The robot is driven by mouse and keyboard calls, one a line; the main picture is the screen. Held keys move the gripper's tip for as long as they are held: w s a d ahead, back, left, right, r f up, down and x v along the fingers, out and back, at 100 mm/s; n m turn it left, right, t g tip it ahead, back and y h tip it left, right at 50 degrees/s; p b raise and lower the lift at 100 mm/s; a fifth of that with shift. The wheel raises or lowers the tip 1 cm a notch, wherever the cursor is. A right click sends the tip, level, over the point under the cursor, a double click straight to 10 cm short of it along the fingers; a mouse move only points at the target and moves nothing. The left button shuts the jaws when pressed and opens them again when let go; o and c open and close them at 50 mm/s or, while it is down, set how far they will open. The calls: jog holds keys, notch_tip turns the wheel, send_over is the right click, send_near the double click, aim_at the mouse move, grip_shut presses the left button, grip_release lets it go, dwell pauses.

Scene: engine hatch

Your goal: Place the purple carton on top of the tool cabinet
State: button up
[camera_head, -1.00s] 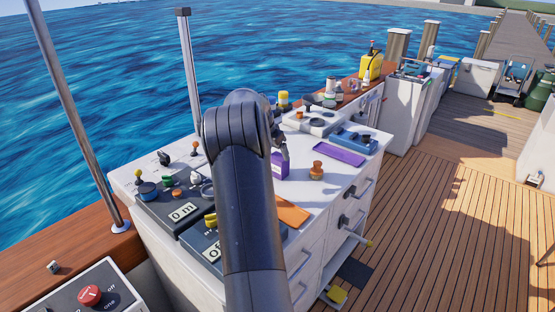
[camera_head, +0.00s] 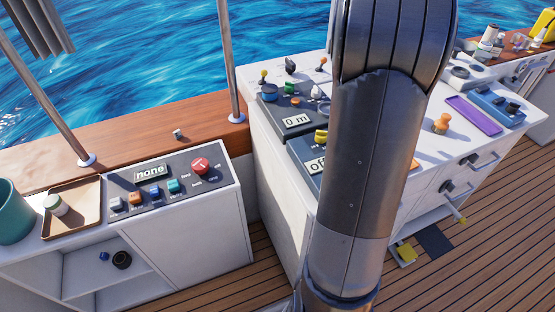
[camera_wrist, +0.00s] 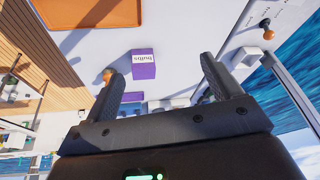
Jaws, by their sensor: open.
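The purple carton (camera_wrist: 144,68) stands on a white worktop in the wrist view, with a white printed label on one face. My gripper (camera_wrist: 163,72) is open, and its two dark fingers are on either side of the carton in the picture. The carton appears beyond the fingertips, and I see no contact. In the head view my arm hides both the carton and the gripper. A white cabinet with drawers (camera_head: 428,197) stands behind my arm at the right. I cannot tell which cabinet is the tool cabinet.
The worktop also holds a purple tray (camera_head: 473,115), an orange knob-like object (camera_head: 441,123), a blue device (camera_head: 497,103) and control boxes (camera_head: 294,118). An orange tray (camera_wrist: 95,12) shows in the wrist view. A lower white console (camera_head: 200,228) stands left. Wooden deck (camera_head: 490,230) is clear at right.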

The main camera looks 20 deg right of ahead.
jog(key=s+a+r+n+t+y, duration=0.1)
jog(key=s+a+r+n, duration=0.15)
jog(key=a, duration=0.55)
jog(key=s+a+r+n, duration=0.1)
jog(key=s+a+n, duration=0.15)
jog(key=a, duration=0.55)
jog(key=s+a+r+n+t+y, duration=0.15)
jog(key=s+a, duration=0.25)
jog(key=a, duration=0.4)
jog(key=s+a+f+n, duration=0.2)
jog(key=s+a+n, duration=0.2)
jog(key=s+a, duration=0.3)
jog(key=s+a+f+n+t, duration=0.1)
jog(key=s+a+f+n, duration=0.2)
jog(key=s+a, duration=0.4)
jog(key=shift+s+a+f+n+y, duration=0.25)
jog(key=shift+a+f+n+y, duration=0.1)
jog(key=shift+y, duration=0.1)
